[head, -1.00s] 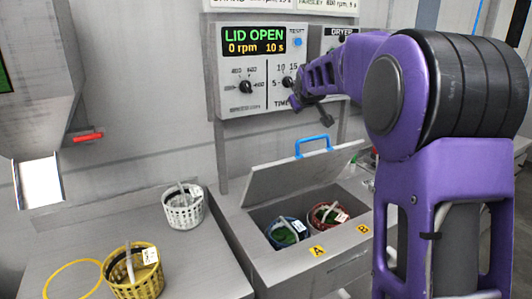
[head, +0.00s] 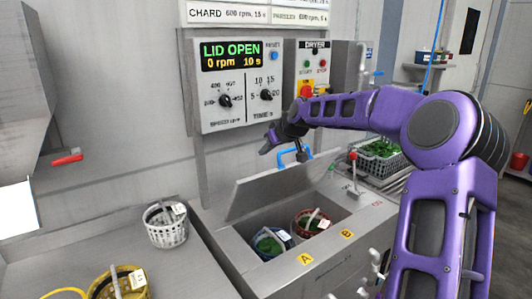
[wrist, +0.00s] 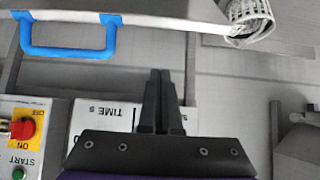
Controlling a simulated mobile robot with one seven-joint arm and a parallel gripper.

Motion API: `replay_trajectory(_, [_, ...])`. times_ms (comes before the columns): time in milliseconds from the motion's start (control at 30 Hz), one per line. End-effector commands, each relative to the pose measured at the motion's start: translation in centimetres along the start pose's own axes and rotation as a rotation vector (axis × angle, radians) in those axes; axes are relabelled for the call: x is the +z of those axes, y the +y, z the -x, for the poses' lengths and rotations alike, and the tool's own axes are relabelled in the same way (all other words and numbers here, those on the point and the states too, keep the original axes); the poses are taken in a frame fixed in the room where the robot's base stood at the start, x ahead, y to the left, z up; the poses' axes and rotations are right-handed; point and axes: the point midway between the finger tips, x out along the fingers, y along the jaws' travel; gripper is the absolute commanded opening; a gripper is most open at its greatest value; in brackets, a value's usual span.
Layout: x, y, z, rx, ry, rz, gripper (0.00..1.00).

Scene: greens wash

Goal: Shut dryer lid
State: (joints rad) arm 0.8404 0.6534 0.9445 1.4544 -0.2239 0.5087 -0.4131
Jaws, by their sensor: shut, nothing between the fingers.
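The dryer lid (head: 262,188) is a grey panel standing raised and tilted back behind the open dryer well (head: 340,215). Its blue handle (head: 283,158) is at the top edge, and it also shows at the upper left of the wrist view (wrist: 70,54). The display (head: 230,55) reads LID OPEN, 0 rpm, 10 s. In the well sit a blue basket (head: 286,236) by label A and a red basket (head: 325,225) by label B, both with greens. My gripper (head: 268,147) is shut and empty, close to the handle and near the lid's top edge. In the wrist view its fingertips (wrist: 160,73) are together, apart from the handle.
The control panel (head: 286,115) with two knobs is on the wall just behind my gripper. A white basket (head: 168,232) and a yellow basket (head: 105,290) stand on the left counter (head: 195,275). A grey crate of greens (head: 385,168) is at right.

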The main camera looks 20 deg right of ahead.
Motion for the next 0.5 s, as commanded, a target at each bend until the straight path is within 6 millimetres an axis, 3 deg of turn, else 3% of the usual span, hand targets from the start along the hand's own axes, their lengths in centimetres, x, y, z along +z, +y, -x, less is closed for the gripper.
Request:
replay_trajectory(100, [0.0,-0.2,-2.7,-0.004,0.0,0.0,0.0])
replay_trajectory(367, [-0.1,-0.1,-7.6,-0.002,0.001,-0.001,0.0])
replay_trajectory(500, [1.8,0.1,-6.5,0.002,0.0,-0.002,0.0])
